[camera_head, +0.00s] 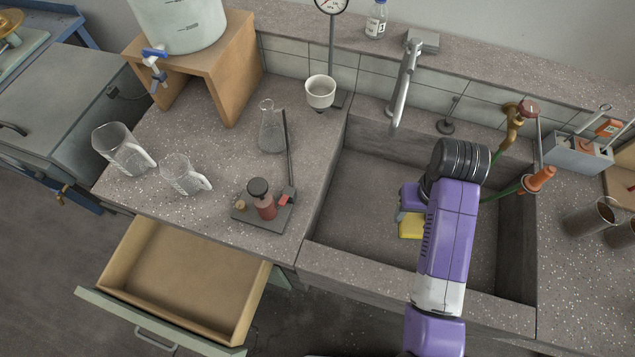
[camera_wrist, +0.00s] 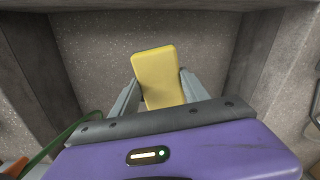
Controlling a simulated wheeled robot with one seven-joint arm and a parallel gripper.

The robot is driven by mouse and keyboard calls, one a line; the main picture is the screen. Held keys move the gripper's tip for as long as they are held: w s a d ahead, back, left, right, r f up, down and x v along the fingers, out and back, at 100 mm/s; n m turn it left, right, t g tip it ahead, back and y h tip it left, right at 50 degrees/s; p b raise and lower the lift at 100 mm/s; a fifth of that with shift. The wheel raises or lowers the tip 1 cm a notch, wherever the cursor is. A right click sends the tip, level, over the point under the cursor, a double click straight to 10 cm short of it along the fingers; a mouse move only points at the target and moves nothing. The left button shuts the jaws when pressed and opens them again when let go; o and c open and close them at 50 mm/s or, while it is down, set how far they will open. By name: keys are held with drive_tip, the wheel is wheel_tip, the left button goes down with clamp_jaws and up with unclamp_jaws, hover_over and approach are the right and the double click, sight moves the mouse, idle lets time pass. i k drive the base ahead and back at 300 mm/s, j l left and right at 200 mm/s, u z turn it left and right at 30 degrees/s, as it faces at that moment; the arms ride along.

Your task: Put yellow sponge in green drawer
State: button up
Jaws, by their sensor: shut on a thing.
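The yellow sponge (camera_head: 411,226) is down inside the sink, partly hidden by my arm in the head view. In the wrist view the sponge (camera_wrist: 157,76) stands between the two grey fingers. My gripper (camera_head: 404,214) is shut on it; its fingers (camera_wrist: 156,90) press the sponge from both sides. I cannot tell whether the sponge touches the sink floor. The green drawer (camera_head: 160,322) stands pulled out at the lower left, below the worktop. Its wooden inside (camera_head: 185,270) looks empty.
The sink (camera_head: 355,195) has raised walls around my gripper, with a faucet (camera_head: 402,85) behind. A green hose (camera_head: 500,191) lies at the right.

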sight(193, 279)
drive_tip(key=i+l+u, duration=0.2)
drive_tip(key=u, duration=1.5)
drive_tip(key=i+l+u, duration=0.2)
drive_tip(key=u, duration=0.2)
drive_tip(key=i+l+u, duration=0.15)
drive_tip(key=l+u, duration=0.25)
